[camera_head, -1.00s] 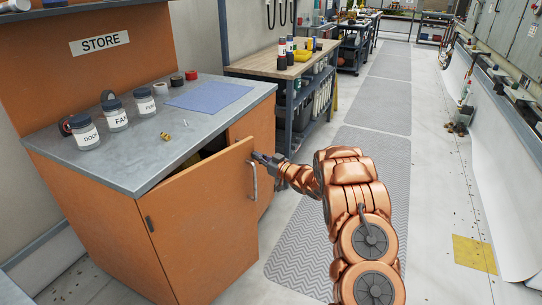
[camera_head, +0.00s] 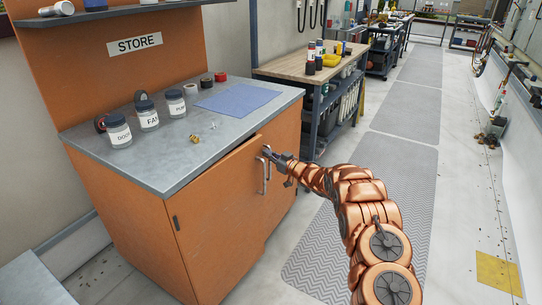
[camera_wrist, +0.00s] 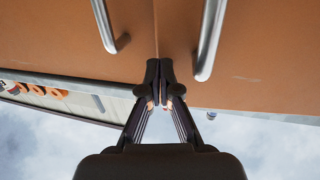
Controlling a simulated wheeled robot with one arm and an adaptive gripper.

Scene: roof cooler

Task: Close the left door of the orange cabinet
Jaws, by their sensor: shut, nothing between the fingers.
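The orange cabinet (camera_head: 125,205) stands at the left under a grey worktop. Its left door (camera_head: 215,225) is almost flush with the front; a thin dark gap shows along its top edge. The right door (camera_head: 285,160) looks shut. Two metal handles sit close together at the seam, and the left door's handle (camera_head: 263,177) is partly beside the other one. My gripper (camera_head: 267,152) is shut and empty, at the upper edge of the doors near the handles. In the wrist view, the closed fingertips (camera_wrist: 160,68) are at the seam between both handles; contact is hard to tell.
Labelled jars (camera_head: 148,115), tape rolls, a blue mat (camera_head: 238,101) and small brass parts (camera_head: 196,139) lie on the worktop. A workbench (camera_head: 310,62) with shelves stands beyond the cabinet. The floor with grey mats (camera_head: 385,170) is open to the right.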

